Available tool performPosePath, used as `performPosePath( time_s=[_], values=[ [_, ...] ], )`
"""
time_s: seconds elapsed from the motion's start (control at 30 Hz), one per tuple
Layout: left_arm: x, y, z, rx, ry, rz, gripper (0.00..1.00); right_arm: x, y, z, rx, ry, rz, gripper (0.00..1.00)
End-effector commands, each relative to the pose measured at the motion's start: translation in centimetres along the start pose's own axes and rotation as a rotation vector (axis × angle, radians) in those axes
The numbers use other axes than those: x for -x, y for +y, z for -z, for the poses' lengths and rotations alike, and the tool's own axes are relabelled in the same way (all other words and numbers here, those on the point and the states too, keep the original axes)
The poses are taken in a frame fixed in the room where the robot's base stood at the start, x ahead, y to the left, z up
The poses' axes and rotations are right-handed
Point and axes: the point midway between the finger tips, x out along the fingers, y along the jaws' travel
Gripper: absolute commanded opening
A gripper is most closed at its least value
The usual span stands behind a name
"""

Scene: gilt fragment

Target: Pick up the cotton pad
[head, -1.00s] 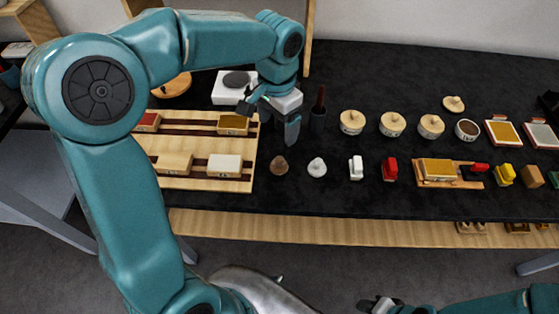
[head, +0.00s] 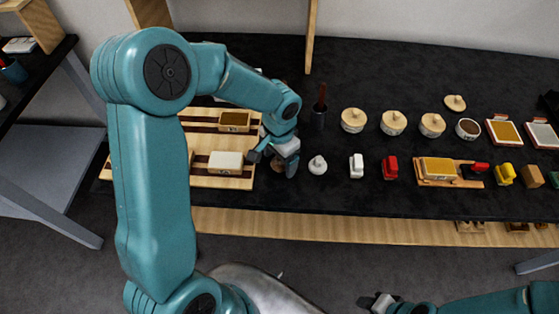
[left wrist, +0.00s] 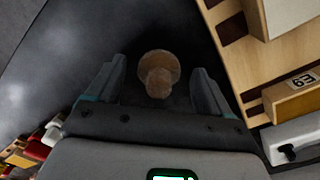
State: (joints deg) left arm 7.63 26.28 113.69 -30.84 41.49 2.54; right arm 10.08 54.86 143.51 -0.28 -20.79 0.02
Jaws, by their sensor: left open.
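A small brown knobbed pad (left wrist: 158,74) stands on the dark table. In the left wrist view it is between the two fingers of my left gripper (left wrist: 159,80), with gaps on both sides. In the head view my left gripper (head: 273,160) is open and covers most of that brown pad. A similar white knobbed pad (head: 317,165) stands just to its right, clear of the gripper. I cannot tell by look which one is the cotton pad. My right gripper (head: 378,303) is at the bottom edge, far from both, its jaws unclear.
A striped wooden board (head: 206,180) with labelled blocks lies close left of the left gripper. A white stamp-like piece (head: 356,166) and a red one (head: 390,168) stand to the right. Lidded wooden jars (head: 353,120) and a dark upright holder (head: 319,113) stand behind. The table's front edge is near.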

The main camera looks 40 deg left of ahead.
Motion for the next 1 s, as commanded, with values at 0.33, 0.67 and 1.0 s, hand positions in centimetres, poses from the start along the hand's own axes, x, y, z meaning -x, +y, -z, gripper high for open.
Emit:
performPosePath(
  time_s=[0.33,0.67,1.0],
  values=[
    [0.0,0.0,0.0,-0.001,0.000,0.000,0.22,0.0,0.0,0.0,0.000,0.000,0.000,0.42],
    [0.4,0.0,0.0,-0.001,0.000,0.001,0.22,0.0,0.0,0.0,0.000,0.000,0.000,0.42],
    [6.5,0.0,0.1,-0.001,0.008,0.002,0.22,0.0,0.0,0.0,0.000,0.000,0.000,0.42]
  ],
)
